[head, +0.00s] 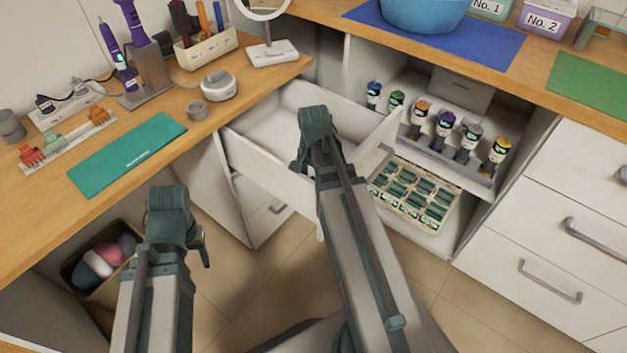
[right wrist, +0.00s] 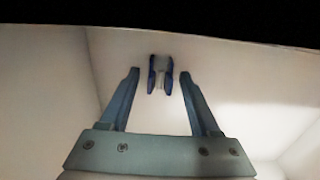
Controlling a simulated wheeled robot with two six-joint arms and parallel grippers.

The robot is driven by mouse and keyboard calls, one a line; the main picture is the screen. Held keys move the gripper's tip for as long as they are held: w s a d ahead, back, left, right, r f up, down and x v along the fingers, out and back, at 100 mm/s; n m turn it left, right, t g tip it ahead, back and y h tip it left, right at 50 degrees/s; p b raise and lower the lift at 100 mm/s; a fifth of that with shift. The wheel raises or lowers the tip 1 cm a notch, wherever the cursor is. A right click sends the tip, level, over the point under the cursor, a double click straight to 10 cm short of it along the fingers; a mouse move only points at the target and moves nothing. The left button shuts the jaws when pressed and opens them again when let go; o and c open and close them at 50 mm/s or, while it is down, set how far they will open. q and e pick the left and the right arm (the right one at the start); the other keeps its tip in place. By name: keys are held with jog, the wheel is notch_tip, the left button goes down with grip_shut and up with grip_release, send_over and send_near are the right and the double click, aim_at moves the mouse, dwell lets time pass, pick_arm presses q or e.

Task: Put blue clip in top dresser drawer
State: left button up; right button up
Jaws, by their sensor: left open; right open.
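The top dresser drawer (head: 270,165) is white and pulled open below the corner of the counter in the head view. My right gripper (head: 303,165) reaches over this drawer. In the right wrist view its two fingers (right wrist: 160,72) are spread apart. The blue clip (right wrist: 160,76) shows between and just beyond the fingertips, apart from both, against white drawer surfaces. I cannot tell whether it rests on the drawer floor. The clip is hidden in the head view. My left gripper (head: 200,245) is open and empty, in front of the left counter.
A clip holder (head: 70,140) with red, orange and green clips and a teal mat (head: 128,155) lie on the left counter. A shelf with several bottles (head: 445,122) and a tray (head: 410,190) is right of the drawer. A bin (head: 100,262) stands below left.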

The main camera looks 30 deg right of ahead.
pick_arm(q)
jog(key=shift+r, duration=0.1)
pick_arm(e)
jog(key=shift+r, duration=0.1)
pick_arm(q)
notch_tip(320, 180, up, 12)
jog(key=p, duration=1.2)
pick_arm(e)
notch_tip(320, 180, up, 12)
